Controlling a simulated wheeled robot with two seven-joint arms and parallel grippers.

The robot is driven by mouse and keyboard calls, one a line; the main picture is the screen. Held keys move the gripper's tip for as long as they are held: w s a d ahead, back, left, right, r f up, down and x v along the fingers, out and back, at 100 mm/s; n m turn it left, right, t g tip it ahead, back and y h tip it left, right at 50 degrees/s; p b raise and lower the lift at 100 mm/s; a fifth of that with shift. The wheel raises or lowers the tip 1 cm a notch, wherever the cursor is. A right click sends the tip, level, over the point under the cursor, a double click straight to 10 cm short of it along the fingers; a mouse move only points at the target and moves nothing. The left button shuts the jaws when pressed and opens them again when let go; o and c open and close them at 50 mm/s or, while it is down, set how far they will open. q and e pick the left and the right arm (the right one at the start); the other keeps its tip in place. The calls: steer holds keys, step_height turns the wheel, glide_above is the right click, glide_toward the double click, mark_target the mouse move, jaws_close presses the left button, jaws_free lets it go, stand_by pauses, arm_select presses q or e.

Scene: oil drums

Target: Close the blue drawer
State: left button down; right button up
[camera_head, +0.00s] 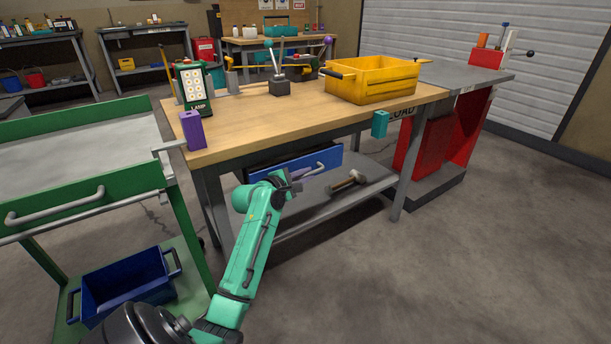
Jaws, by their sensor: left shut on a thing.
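The blue drawer (327,158) hangs under the wooden top of the workbench (290,122). Its blue front shows below the bench edge, and a grey bar handle (316,168) runs along it. How far the drawer stands out is hard to tell from this angle. My left gripper (291,184) is at the left part of the handle and is shut on it. The gripper and wrist hide the lower left of the drawer front. My right gripper is not in view.
A green cart (85,202) with a blue bin (125,287) stands close on the left. A hammer (347,181) lies on the bench's lower shelf. A yellow crate (370,82) and a lamp (194,88) stand on top. The floor at right is clear.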

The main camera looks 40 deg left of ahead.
mark_target(297, 168)
arm_select(q)
steer(key=a, duration=0.2)
steer(key=w+a, duration=0.1)
steer(key=shift+a+p, duration=0.35)
steer(key=shift+a+r, duration=0.15)
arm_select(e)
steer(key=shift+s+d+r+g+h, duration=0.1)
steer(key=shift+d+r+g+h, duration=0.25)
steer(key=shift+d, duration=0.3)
arm_select(q)
steer(key=c, duration=1.2)
jaws_free()
steer(key=shift+o, duration=0.2)
steer(key=p+v, duration=0.3)
steer(key=v, duration=1.1)
steer(key=shift+s+p, duration=0.2)
steer(key=shift+p, duration=0.2)
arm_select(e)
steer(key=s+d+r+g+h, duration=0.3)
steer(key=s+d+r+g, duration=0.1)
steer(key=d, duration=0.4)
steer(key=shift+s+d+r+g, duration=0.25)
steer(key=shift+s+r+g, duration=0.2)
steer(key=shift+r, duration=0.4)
